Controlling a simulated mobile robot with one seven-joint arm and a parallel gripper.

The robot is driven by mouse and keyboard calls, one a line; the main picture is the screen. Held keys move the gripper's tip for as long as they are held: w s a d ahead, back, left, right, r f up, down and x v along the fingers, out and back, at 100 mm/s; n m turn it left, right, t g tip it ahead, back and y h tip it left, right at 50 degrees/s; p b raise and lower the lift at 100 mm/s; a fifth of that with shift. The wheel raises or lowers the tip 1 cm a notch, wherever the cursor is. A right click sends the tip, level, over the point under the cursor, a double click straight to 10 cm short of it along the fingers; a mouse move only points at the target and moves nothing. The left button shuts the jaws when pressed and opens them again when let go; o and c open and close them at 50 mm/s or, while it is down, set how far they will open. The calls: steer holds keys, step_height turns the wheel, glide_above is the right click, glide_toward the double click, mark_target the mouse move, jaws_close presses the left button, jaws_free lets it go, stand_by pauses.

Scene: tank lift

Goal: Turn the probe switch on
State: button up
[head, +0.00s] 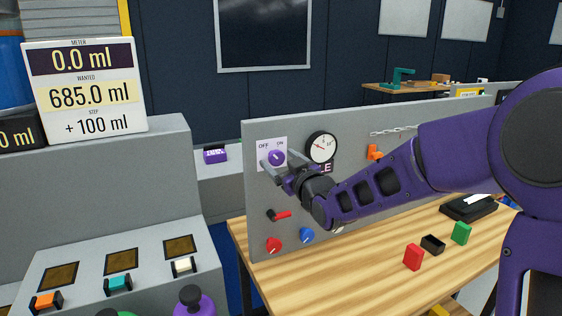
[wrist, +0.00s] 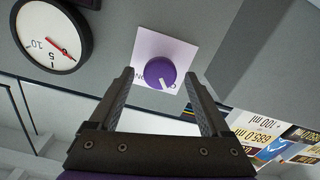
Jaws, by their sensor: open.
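The probe switch is a purple knob (head: 276,157) on a white plate marked OFF and ON, fixed to the grey upright panel. In the wrist view the knob (wrist: 158,72) shows a white pointer line, which points toward the OFF label. My gripper (head: 279,167) is open in front of the plate. In the wrist view its fingertips (wrist: 159,75) lie on either side of the knob with gaps between. I cannot tell whether they reach as deep as the knob. Nothing is held.
A round dial gauge (head: 321,148) sits right of the switch. Below are a red lever (head: 282,215), a red knob (head: 274,245) and a blue knob (head: 307,235). Red (head: 413,257) and green (head: 461,233) blocks stand on the wooden table. A meter sign (head: 85,88) reads 0.0 ml.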

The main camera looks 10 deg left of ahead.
steer(key=shift+c, duration=0.2)
jaws_close()
stand_by(0.3)
steer(key=m, duration=0.3)
steer(key=shift+d+m, duration=0.1)
steer(key=shift+m, duration=0.2)
steer(key=m, duration=0.4)
steer(key=shift+m, duration=0.3)
steer(key=m+p, duration=0.1)
steer(key=m, duration=0.3)
steer(key=shift+w+p, duration=0.1)
steer(key=shift+p, duration=0.2)
steer(key=shift+m+p, duration=0.5)
steer(key=shift+m, duration=1.3)
steer(key=shift+f, duration=0.1)
